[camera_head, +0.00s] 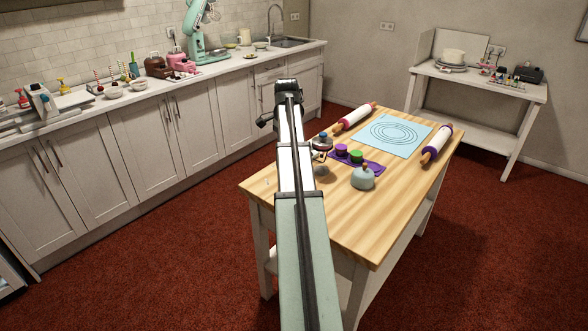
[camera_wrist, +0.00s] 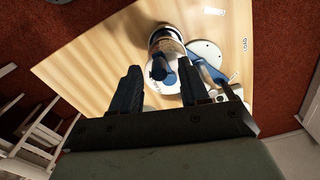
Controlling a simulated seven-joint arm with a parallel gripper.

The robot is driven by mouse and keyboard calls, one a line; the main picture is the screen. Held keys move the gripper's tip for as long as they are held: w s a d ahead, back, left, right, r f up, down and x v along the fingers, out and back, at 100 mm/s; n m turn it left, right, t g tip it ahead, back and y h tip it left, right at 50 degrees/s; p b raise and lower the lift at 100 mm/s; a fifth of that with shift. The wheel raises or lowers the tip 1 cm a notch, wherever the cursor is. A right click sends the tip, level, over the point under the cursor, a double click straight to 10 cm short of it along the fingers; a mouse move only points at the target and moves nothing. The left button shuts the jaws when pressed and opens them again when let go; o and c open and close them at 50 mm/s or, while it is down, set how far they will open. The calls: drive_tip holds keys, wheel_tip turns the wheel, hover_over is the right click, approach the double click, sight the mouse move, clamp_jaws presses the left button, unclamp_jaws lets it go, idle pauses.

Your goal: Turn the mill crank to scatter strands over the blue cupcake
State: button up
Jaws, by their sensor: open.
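In the wrist view, my gripper (camera_wrist: 159,66) is open, with its two dark fingers spread. A mill (camera_wrist: 165,38) with a clear body and a round white-and-blue face stands on the table beyond and between the fingertips. A dark knob (camera_wrist: 158,70), seemingly the crank's, shows between the fingertips; I cannot tell whether they touch it. In the head view, the mill (camera_head: 321,147) stands just right of my arm, partly covered, and my gripper is hidden. A small blue top (camera_head: 323,134) shows at the mill; I cannot tell whether it is the blue cupcake.
A purple tray (camera_head: 372,168) holds cupcakes with purple and green tops. Rolling pins (camera_head: 354,117) (camera_head: 437,145) flank a light blue mat (camera_head: 420,128). The table's (camera_head: 385,215) front right is clear.

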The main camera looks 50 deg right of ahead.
drive_tip(key=shift+r, duration=3.25)
drive_tip(key=w+a+f+n, duration=0.5)
drive_tip(key=a+f, duration=0.7)
drive_tip(key=a, duration=0.1)
drive_tip(key=w+a+f+n, duration=0.4)
drive_tip(key=a+f+n, duration=0.1)
drive_tip(key=a+f, duration=0.7)
drive_tip(key=s+a+f+n, duration=0.3)
drive_tip(key=a+f+n, duration=0.1)
drive_tip(key=a+f, duration=0.4)
drive_tip(key=s+a+f+n, duration=0.3)
drive_tip(key=a+f, duration=0.2)
drive_tip(key=a, duration=0.5)
drive_tip(key=s+a+f+n, duration=0.4)
drive_tip(key=a+f, duration=0.3)
drive_tip(key=a, duration=0.2)
drive_tip(key=s+f+g, duration=0.3)
drive_tip(key=s+f, duration=0.7)
drive_tip(key=s, duration=0.4)
drive_tip(key=s+f+g, duration=0.3)
drive_tip(key=s+f, duration=0.7)
drive_tip(key=s, duration=0.5)
drive_tip(key=shift+g, duration=0.4)
